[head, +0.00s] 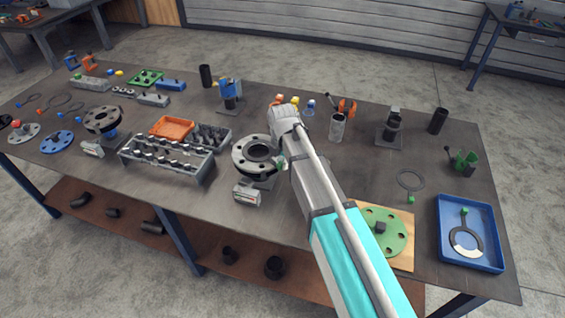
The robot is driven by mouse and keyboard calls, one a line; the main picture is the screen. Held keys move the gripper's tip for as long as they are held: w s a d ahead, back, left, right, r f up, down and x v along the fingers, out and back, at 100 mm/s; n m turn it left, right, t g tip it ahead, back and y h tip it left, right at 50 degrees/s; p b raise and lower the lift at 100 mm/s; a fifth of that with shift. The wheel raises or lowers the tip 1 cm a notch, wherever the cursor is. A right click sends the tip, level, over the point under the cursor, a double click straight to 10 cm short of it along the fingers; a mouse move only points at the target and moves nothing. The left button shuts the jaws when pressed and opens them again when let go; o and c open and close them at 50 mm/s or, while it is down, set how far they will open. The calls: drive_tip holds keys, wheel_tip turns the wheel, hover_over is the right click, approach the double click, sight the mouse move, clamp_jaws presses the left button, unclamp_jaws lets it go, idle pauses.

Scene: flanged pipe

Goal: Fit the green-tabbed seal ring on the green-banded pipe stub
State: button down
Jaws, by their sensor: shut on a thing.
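A grey flange with bolt holes (258,153) stands near the middle of the table on a dark support. My gripper (284,150) is at its right side, mostly hidden by my own wrist and forearm. It is shut on what looks like the green-tabbed seal ring; only a small green piece (280,164) shows at the flange's right edge. The ring's body and the stub's green band cannot be made out, nor whether ring and flange touch. Another green-tabbed ring (409,172) lies flat on the right of the table. One more green-tabbed ring (479,237), partly white, lies in the blue tray (498,262).
A grey rack of bolts (165,160) and an orange tray (173,128) stand left of the flange. A second flange (103,119) stands further left. A green disc (392,230) lies on a board right of my forearm. Dark cylinders (438,121) stand behind.

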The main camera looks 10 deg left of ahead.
idle(0.4)
drive_tip(key=c, duration=0.5)
unclamp_jaws()
